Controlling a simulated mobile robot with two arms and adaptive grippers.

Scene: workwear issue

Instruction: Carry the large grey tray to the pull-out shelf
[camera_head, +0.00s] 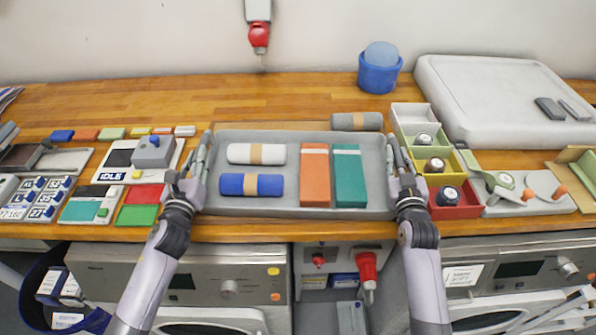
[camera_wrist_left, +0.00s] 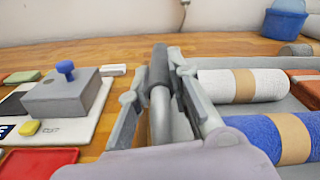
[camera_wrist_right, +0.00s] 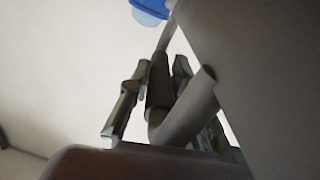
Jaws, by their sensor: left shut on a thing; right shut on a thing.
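The large grey tray (camera_head: 275,141) is in the middle of the wooden counter in the head view. It holds a white roll (camera_head: 256,154), a blue roll (camera_head: 250,185), an orange block (camera_head: 314,175) and a teal block (camera_head: 350,176). My left gripper (camera_head: 197,165) is shut on the tray's left side, around a bar with a dark sleeve (camera_wrist_left: 158,75). My right gripper (camera_head: 397,162) is shut on the tray's right side; a similar bar (camera_wrist_right: 185,110) shows in the right wrist view. I cannot tell whether the tray touches the counter. I cannot make out the pull-out shelf.
A grey roll (camera_head: 356,121) lies just behind the tray. Coloured bins (camera_head: 456,211) stand close at its right; a grey box (camera_head: 153,151) and coloured pads are at its left. A blue tub (camera_head: 379,74) stands behind. The back-left counter (camera_head: 200,98) is clear. Machines (camera_head: 180,270) stand below.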

